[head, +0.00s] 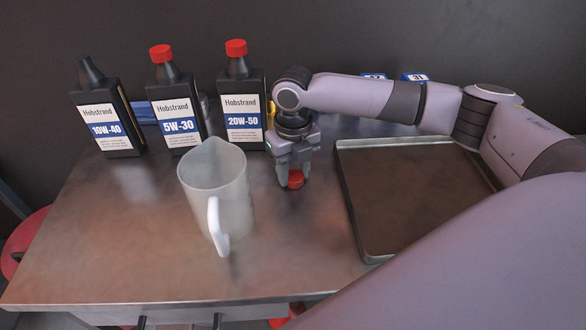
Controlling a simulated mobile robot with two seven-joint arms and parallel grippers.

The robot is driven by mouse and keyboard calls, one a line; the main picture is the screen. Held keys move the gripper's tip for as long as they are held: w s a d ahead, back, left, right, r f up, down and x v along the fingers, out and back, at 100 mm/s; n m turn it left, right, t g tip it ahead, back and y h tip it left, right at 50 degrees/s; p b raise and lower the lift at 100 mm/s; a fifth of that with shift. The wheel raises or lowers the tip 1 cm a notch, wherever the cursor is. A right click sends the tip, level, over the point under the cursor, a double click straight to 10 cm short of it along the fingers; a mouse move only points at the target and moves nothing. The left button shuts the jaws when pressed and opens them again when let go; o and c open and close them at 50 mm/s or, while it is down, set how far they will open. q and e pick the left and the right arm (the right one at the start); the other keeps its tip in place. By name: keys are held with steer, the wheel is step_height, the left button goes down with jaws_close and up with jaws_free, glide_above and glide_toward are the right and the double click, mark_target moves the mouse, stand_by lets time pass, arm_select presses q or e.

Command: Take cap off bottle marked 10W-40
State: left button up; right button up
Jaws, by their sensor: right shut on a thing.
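The black bottle marked 10W-40 (108,118) stands upright at the back left of the bench, its dark neck (90,71) bare with no red cap on it. My right gripper (294,180) points down in front of and right of the 20W-50 bottle. It is shut on a red cap (296,180), held at or just above the bench top; I cannot tell whether the cap touches it. My left gripper is out of view.
The 5W-30 bottle (175,108) and the 20W-50 bottle (242,105) stand upright with red caps on. A translucent jug (215,185) stands front centre. A metal tray (415,195) lies to the right. The bench's front left (110,245) is clear.

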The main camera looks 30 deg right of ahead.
mark_target(293, 174)
steer(key=o, duration=1.2)
steer(key=shift+f, duration=0.15)
steer(key=shift+c, duration=0.2)
step_height(293, 174, up, 12)
steer(key=shift+r, duration=0.2)
